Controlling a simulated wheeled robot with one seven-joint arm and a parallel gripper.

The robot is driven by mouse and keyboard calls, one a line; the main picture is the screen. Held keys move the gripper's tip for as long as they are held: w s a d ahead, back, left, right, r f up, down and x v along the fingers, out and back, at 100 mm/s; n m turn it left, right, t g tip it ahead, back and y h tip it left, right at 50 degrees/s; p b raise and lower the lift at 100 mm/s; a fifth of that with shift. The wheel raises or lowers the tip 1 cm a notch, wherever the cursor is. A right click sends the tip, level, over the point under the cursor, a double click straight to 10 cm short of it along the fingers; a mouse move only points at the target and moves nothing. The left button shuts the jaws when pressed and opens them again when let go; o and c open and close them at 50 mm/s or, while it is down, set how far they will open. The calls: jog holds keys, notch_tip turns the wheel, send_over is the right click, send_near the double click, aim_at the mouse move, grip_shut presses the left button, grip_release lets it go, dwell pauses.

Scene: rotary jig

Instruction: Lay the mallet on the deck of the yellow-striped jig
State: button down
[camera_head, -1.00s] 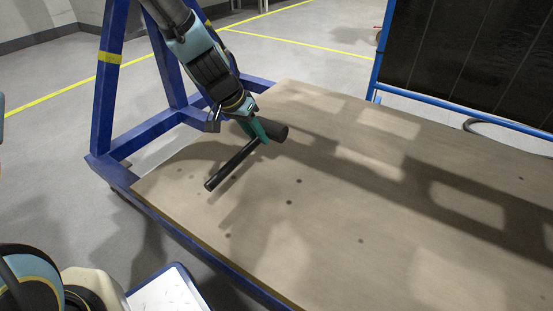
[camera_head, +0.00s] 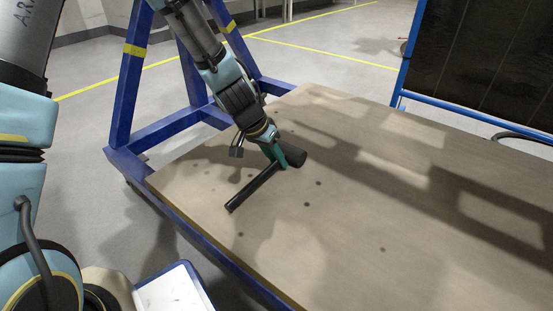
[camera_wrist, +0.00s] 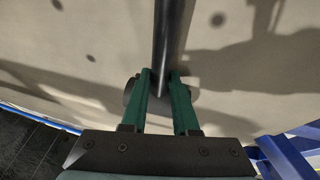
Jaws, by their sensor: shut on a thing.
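The mallet (camera_head: 254,187) is black, with a long handle and a thick head at its upper right end. My gripper (camera_head: 285,163) is shut on it close to the head. In the wrist view the green fingers of my gripper (camera_wrist: 166,90) close around the mallet (camera_wrist: 174,40), whose handle runs away toward the top of the picture. The jig is a blue frame with a yellow stripe on its upright (camera_head: 134,50) and a flat tan deck (camera_head: 340,240). The mallet is over the deck's near left part; whether it touches the deck I cannot tell.
The deck has several small dark holes and is otherwise bare, with wide shadows across it. A dark panel in a blue frame (camera_head: 478,60) stands behind at the right. A white-topped blue thing (camera_head: 172,290) is at the bottom, near the deck's front edge.

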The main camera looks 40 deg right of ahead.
jog(key=c, duration=0.7)
grip_release()
jog(key=shift+a+r+p, duration=0.1)
jog(key=shift+r+p, duration=0.25)
jog(key=shift+r, duration=0.05)
jog(key=p+v, duration=0.4)
jog(key=v, duration=0.7)
jog(key=shift+a+r, duration=0.1)
jog(key=shift+r, duration=0.1)
jog(key=shift+w, duration=0.1)
jog(key=w+a+r+n+t+y, duration=0.1)
jog(key=w+a+n, duration=0.25)
jog(key=a, duration=0.45)
jog(key=w+a+r+n+t+y, duration=0.1)
jog(key=w+a+r+n, duration=0.1)
jog(key=w+a, duration=0.35)
jog(key=s+a+r+n+y, duration=0.1)
jog(key=a+n, duration=0.1)
jog(key=a, duration=0.6)
jog(key=s+a+r+n+y, duration=0.1)
jog(key=a+n, duration=0.2)
jog(key=a, duration=0.5)
jog(key=s+a+r+n, duration=0.1)
jog(key=a+r+n, duration=0.1)
jog(key=a, duration=0.6)
jog(key=shift+s+a+n+t+y, duration=0.2)
jog(key=shift+s+n+t+y, duration=0.15)
jog(key=shift+n, duration=0.2)
jog(key=shift+w, duration=0.1)
